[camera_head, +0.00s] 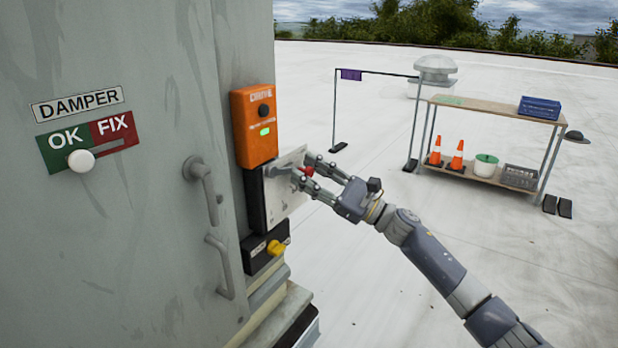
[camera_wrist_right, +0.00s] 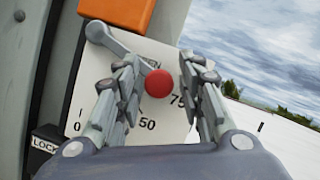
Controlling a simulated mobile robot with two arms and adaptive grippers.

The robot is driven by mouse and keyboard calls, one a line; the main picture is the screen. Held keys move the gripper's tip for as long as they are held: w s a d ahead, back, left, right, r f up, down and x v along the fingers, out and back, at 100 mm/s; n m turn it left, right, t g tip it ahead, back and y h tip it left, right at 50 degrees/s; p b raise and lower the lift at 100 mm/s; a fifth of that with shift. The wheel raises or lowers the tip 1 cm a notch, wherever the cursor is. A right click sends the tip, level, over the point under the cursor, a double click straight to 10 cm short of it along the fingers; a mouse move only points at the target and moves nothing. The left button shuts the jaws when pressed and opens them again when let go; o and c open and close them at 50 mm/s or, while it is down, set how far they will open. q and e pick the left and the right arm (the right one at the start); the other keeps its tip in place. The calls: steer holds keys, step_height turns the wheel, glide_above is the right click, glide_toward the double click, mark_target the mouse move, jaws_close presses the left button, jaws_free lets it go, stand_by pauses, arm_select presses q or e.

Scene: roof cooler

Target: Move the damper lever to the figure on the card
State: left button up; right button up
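The damper lever (camera_wrist_right: 122,46) is a grey arm with a red ball knob (camera_wrist_right: 158,83), set on a pale scale plate (camera_wrist_right: 150,60). Figures 0, 50 and 75 show on the plate in the right wrist view; the knob sits over the area between 50 and 75. My right gripper (camera_wrist_right: 158,88) is open, with its fingers on either side of the knob and small gaps to it. In the head view the plate (camera_head: 285,192) and red knob (camera_head: 306,171) are partly behind the right gripper (camera_head: 309,174). I cannot make out a card with a figure. My left gripper is out of view.
An orange box (camera_head: 254,125) with a green light is above the plate; a black box with a yellow knob (camera_head: 276,248) is below. A DAMPER sign with an OK/FIX slider (camera_head: 81,161) and door handles (camera_head: 203,188) are left. A shelf table (camera_head: 495,110) stands behind.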

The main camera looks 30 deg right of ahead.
steer(key=shift+a+f, duration=0.15)
steer(key=shift+f, duration=0.05)
steer(key=shift+f, duration=0.1)
steer(key=shift+s+f, duration=0.1)
steer(key=shift+s, duration=0.05)
steer(key=v, duration=1.1)
steer(key=shift+s+d, duration=0.25)
steer(key=shift+d, duration=0.05)
